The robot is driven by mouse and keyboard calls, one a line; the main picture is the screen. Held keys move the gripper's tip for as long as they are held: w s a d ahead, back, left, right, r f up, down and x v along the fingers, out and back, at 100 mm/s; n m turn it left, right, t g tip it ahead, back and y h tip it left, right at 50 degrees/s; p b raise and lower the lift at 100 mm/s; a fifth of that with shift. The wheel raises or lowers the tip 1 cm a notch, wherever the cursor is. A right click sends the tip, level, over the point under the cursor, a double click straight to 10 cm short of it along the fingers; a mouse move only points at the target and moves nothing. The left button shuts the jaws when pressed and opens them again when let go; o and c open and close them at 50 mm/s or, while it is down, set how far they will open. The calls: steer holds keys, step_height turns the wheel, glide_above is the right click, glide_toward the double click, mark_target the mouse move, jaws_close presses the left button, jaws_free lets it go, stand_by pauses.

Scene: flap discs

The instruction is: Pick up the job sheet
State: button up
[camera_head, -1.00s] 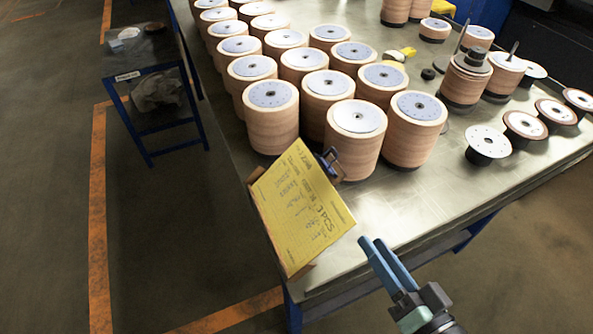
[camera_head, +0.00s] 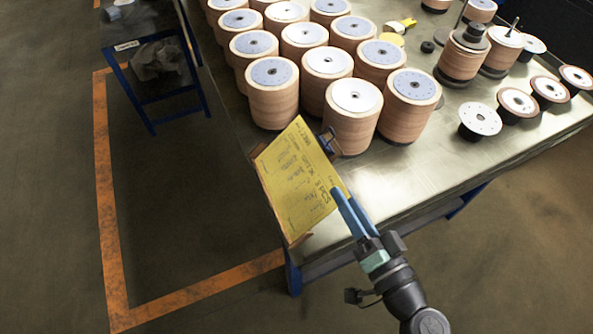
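The job sheet (camera_head: 297,180) is a yellow paper with handwriting, on a brown clipboard with a dark clip. It lies at the table's near corner, beside the front stacks of discs. My gripper (camera_head: 343,207) has blue fingers and is at the sheet's right edge, pointing up and left. The fingers overlap the sheet's edge in the picture. I cannot tell whether they touch it or whether a gap lies between the fingertips.
Several tall stacks of flap discs (camera_head: 352,115) stand just behind the sheet on the metal table (camera_head: 455,155). Loose discs (camera_head: 480,119) lie at the right. A small blue-legged side table (camera_head: 150,56) stands at the left. The table's front right is clear.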

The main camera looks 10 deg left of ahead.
mark_target(334, 184)
steer(key=p+x, duration=0.1)
steer(key=x, duration=0.3)
steer(key=shift+a, duration=0.3)
steer(key=shift+s, duration=0.1)
jaws_close()
